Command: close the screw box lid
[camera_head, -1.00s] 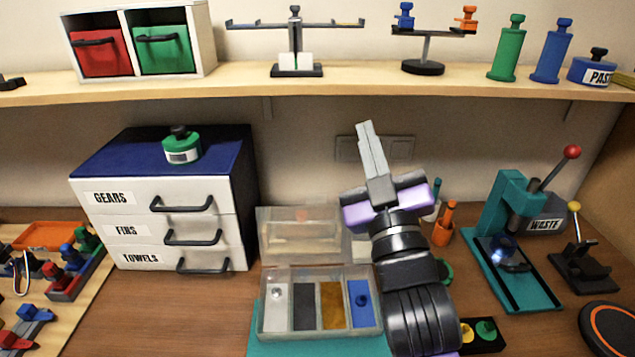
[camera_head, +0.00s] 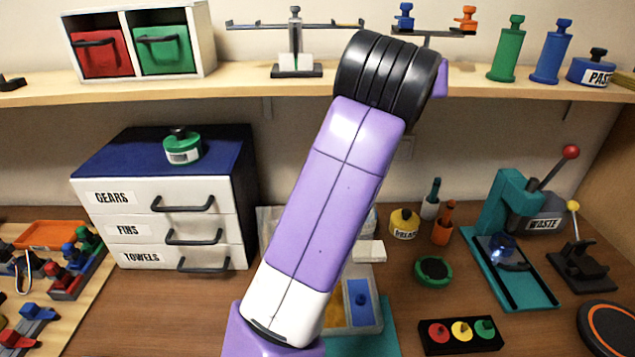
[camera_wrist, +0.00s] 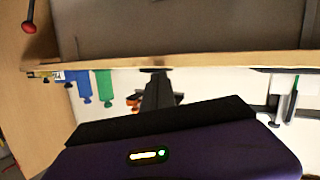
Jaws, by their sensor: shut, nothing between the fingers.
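The screw box (camera_head: 377,318) stands on the teal mat at the front middle, mostly hidden behind my arm in the head view. Its blue compartment (camera_head: 358,300) and a strip of an orange one show beside the arm. The clear lid (camera_head: 266,222) stands raised at the back of the box; only its edges show either side of the arm. A pale block (camera_head: 369,251) shows at its right side. My gripper (camera_wrist: 158,88) is shut and empty in the wrist view, high near the shelf and apart from the box. The head view hides its fingers behind my arm.
A shelf (camera_head: 200,91) with bottles and balances runs across the back. A drawer cabinet (camera_head: 100,222) stands left of the box. A yellow jar (camera_head: 404,224), green round dish (camera_head: 434,270) and black button panel (camera_head: 460,336) are to the right, with a teal press (camera_head: 510,260) beyond.

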